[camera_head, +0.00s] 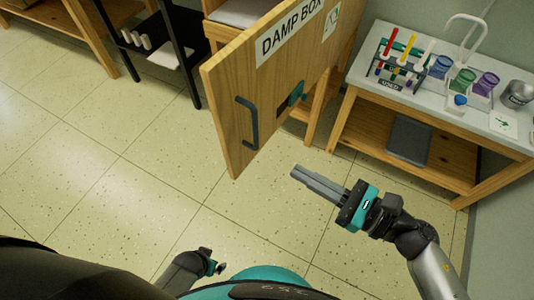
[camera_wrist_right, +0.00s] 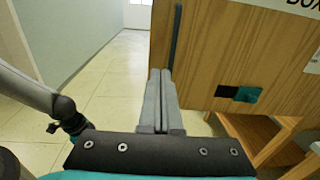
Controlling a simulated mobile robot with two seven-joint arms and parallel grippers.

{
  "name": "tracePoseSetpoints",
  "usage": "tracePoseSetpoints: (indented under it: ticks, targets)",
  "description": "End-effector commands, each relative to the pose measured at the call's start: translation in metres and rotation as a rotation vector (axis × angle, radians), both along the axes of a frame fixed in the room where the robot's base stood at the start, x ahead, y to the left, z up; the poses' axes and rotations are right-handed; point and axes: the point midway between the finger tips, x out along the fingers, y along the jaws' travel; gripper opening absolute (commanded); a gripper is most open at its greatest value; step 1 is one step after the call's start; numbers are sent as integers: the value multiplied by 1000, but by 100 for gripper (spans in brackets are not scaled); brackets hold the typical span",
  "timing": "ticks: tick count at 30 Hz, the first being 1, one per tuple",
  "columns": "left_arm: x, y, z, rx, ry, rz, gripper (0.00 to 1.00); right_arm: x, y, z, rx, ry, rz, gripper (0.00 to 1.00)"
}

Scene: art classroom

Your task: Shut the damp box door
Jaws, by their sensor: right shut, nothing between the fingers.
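The damp box door (camera_head: 255,90) is a light wooden panel with a "DAMP BOX" label, standing open and swung out towards me in the head view. It carries a dark vertical handle (camera_head: 248,122) near its free edge and a teal and black latch piece (camera_head: 292,98). My right gripper (camera_head: 298,174) is shut and empty, to the right of the door and apart from it in the head view. In the right wrist view the shut fingers (camera_wrist_right: 160,75) point towards the door (camera_wrist_right: 225,60) near its handle (camera_wrist_right: 176,35). My left gripper (camera_head: 218,267) is low near my base, its fingers too small to judge.
A sink table (camera_head: 430,105) with brushes, cups and a metal bowl (camera_head: 518,94) stands to the right. A black shelf cart (camera_head: 165,55) and a wooden table (camera_head: 85,30) stand at the back left. The tiled floor (camera_head: 110,160) is clear left of the door.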

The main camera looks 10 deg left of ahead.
Motion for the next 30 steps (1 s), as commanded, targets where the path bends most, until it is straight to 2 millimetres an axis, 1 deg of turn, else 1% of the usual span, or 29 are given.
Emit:
tracePoseSetpoints:
  ticks: [5, 12, 18, 24, 30]
  targets:
    - [1, 0, 0, 1, -1, 0, 100, 12, 24, 1, 6, -2, -1, 0]
    - [1, 0, 0, 1, -1, -1, 100, 36, 71, 2, 8, 1, -4, 0]
    - [1, 0, -1, 2, 2, -1, 100, 51, 103, 1, 7, 3, -5, 0]
    - [7, -1, 3, 0, -4, -1, 100, 58, 120, 0, 7, 5, -4, 0]
    - [7, -2, 4, -1, -5, -1, 100, 60, 123, 0, 5, 5, -4, 0]
